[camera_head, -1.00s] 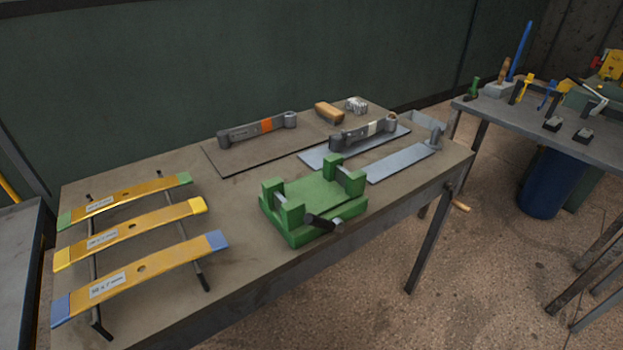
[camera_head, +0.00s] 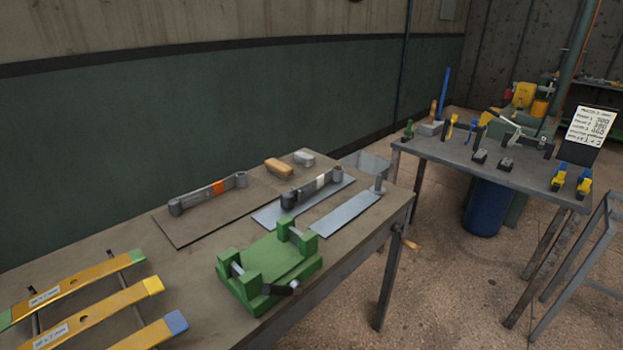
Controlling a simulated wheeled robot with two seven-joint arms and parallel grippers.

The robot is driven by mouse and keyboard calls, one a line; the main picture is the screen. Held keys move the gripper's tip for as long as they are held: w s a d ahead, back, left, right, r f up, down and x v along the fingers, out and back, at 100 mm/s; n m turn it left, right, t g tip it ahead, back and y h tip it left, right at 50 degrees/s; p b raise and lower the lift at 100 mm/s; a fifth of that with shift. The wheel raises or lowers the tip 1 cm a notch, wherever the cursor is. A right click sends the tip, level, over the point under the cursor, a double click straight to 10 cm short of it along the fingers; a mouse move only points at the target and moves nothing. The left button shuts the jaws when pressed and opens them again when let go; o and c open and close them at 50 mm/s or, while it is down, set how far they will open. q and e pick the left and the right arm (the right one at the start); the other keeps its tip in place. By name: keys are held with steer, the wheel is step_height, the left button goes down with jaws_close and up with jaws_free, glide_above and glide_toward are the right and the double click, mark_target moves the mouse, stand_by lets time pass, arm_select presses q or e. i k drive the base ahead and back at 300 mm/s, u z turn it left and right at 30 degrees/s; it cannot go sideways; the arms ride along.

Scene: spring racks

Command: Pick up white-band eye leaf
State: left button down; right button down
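The white-band eye leaf (camera_head: 318,186) is a dark grey bar with a rolled eye at each end and a white band near its middle. It lies on a light grey plate (camera_head: 271,217) toward the right part of the near table. A similar eye leaf with an orange band (camera_head: 209,192) lies on a brown mat to its left. Neither of my grippers shows in the head view.
A green clamp fixture (camera_head: 268,265) stands in front of the leaf near the table edge. Yellow leaves (camera_head: 98,311) rest on a rack at left. An empty grey plate (camera_head: 345,213) lies to the right. A second table (camera_head: 470,163) with tools stands beyond a floor gap.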

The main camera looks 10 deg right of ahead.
mark_target(287, 200)
steer(key=z, duration=1.85)
steer(key=i, duration=1.75)
steer(key=u, duration=2)
